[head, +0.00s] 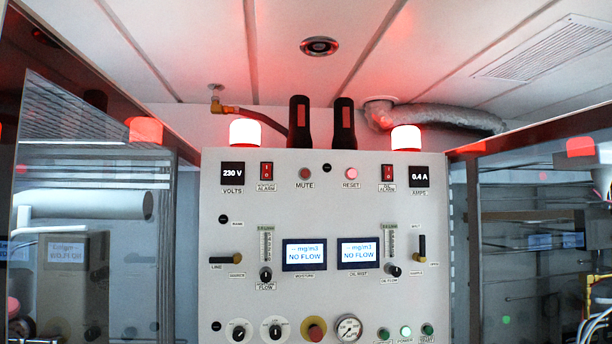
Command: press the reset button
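The reset button (351,174) is a small round red button on the upper part of the grey panel (330,212). A "RESET" label sits just below it, and the button looks pinkish and lit. A similar, darker red mute button (305,174) is to its left, with a "MUTE" label. My gripper is not in view, and nothing covers the reset button.
Red beacons (245,132) and (406,138) glow on the panel top. Two black upright parts (344,124) stand between them. Red rocker switches (388,172) flank the buttons. Two screens (304,254) read "NO FLOW". Glass-like panes stand on both sides.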

